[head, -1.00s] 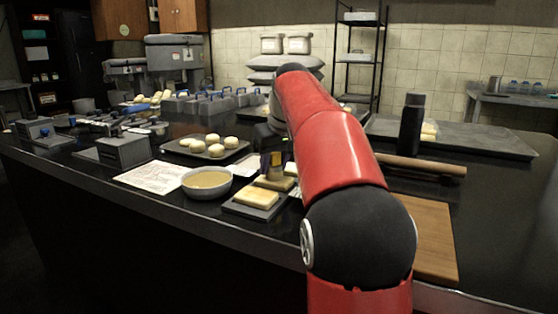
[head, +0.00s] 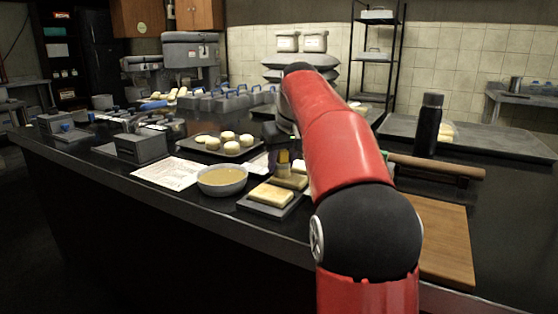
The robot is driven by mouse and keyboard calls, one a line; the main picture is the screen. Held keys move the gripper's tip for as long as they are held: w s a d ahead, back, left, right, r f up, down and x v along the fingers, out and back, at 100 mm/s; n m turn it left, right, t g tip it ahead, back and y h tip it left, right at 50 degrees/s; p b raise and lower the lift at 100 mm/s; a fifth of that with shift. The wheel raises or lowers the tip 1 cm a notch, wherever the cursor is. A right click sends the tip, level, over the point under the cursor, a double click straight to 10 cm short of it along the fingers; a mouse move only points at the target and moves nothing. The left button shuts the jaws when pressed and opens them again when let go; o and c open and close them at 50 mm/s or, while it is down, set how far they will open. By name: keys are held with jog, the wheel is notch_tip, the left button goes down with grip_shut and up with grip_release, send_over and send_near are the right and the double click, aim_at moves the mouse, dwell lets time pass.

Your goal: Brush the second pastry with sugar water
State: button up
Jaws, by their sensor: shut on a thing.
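In the head view, one flat pale pastry (head: 271,196) lies on a dark tray (head: 262,208) near the counter's front edge. A second flat pastry (head: 291,181) lies just behind it, partly hidden by my arm. My gripper (head: 284,160) is above this rear pastry, mostly hidden behind my red arm. It is shut on a small yellowish brush (head: 283,158), whose lower end is at or just above the rear pastry; I cannot tell if they touch. A bowl of yellowish liquid (head: 222,181) stands left of the pastries.
A tray of round buns (head: 212,153) sits behind the bowl. Printed paper (head: 165,173) lies left of it. A dark bottle (head: 427,125), rolling pin (head: 437,166) and wooden board (head: 446,240) are right of my arm. Metal boxes (head: 141,147) crowd the left counter.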

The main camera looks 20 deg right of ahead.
jog(key=shift+s+d+b, duration=0.15)
jog(key=shift+s+d, duration=0.65)
jog(key=shift+s, duration=0.25)
jog(key=shift+s+d+b, duration=0.15)
jog(key=shift+s+d, duration=0.65)
jog(key=shift+s, duration=0.2)
jog(key=shift+w+a+r+p, duration=0.1)
jog(key=shift+w+a+p, duration=0.3)
jog(key=shift+w+p, duration=0.15)
jog(key=shift+w+a, duration=0.65)
jog(key=shift+w, duration=0.15)
jog(key=shift+w+a, duration=0.85)
jog(key=shift+w, duration=0.25)
jog(key=shift+s+d+b, duration=0.4)
jog(key=shift+s+d, duration=0.6)
jog(key=shift+s, duration=0.25)
jog(key=shift+s, duration=0.1)
